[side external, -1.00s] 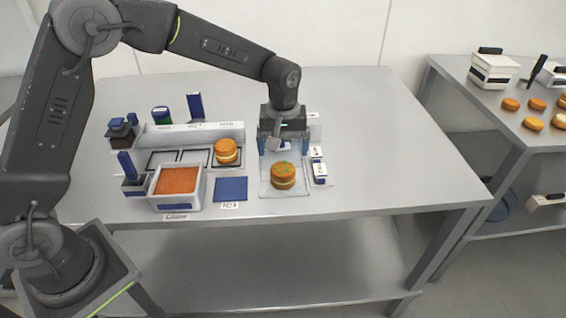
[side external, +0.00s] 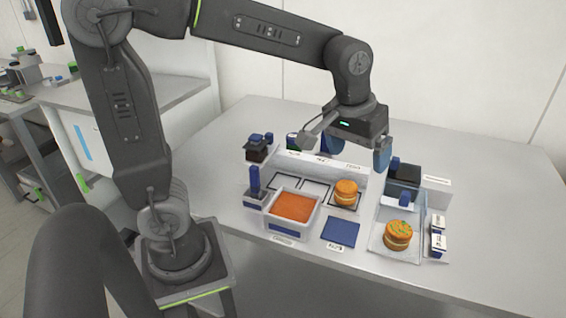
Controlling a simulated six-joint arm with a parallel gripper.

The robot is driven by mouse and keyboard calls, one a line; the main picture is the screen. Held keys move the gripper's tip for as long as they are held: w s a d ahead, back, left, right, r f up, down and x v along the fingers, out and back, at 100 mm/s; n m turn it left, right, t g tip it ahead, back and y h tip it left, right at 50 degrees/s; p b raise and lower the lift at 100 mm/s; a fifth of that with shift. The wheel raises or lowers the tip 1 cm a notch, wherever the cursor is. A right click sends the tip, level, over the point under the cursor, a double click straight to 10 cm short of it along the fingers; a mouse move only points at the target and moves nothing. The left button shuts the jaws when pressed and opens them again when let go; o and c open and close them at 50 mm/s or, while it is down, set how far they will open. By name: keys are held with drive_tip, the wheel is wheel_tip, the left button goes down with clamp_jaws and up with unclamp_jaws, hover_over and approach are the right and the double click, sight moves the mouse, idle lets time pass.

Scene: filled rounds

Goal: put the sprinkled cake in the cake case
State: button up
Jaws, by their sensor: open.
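The sprinkled cake (side external: 398,235) is a round orange-brown cake with a pale middle layer and green specks on top. It sits upright inside the outline of a clear, square, shallow holder (side external: 380,249), which looks like the cake case; its walls are hard to make out. My gripper (side external: 357,147) is open, with its two blue fingers apart and nothing between them. It hangs above the back of the layout, up and to the left of the sprinkled cake and clear of it.
A plain layered cake (side external: 346,193) stands in a marked square left of the case. A white bin of orange filling (side external: 291,207) and a blue mat (side external: 341,232) are in front. Small white-and-blue boxes (side external: 438,240) stand right of the case. The table's right side is clear.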

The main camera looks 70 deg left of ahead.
drive_tip(key=s+a+m+t, duration=0.2)
drive_tip(key=s+m, duration=0.2)
drive_tip(key=s, duration=1)
drive_tip(key=shift+a+f+t, duration=0.2)
drive_tip(key=shift+f+t, duration=0.1)
drive_tip(key=shift+t, duration=0.1)
